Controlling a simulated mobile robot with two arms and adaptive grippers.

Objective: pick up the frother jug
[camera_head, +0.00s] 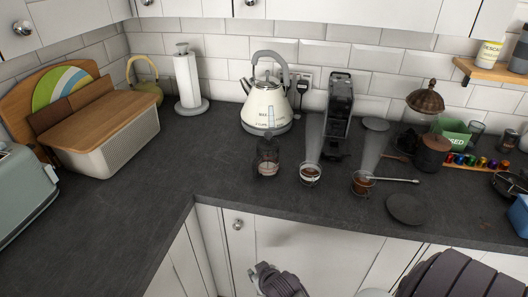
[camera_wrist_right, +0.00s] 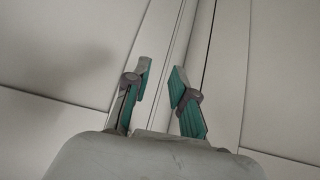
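A small dark see-through jug (camera_head: 267,155), which looks like the frother jug, stands upright near the front of the worktop, below the cream kettle. My right gripper (camera_head: 270,278) is low in the head view, in front of the white cabinet doors, below the worktop edge and well apart from the jug. In the right wrist view its two green-padded fingers (camera_wrist_right: 162,76) are apart with nothing between them, and only white cabinet fronts show beyond. My left gripper is not in view.
On the slate worktop (camera_head: 130,205), the kettle (camera_head: 265,108) and a black coffee machine (camera_head: 338,115) stand behind. Coffee glasses (camera_head: 310,174) and a dark disc (camera_head: 406,209) are to the right. The worktop left of the jug is clear.

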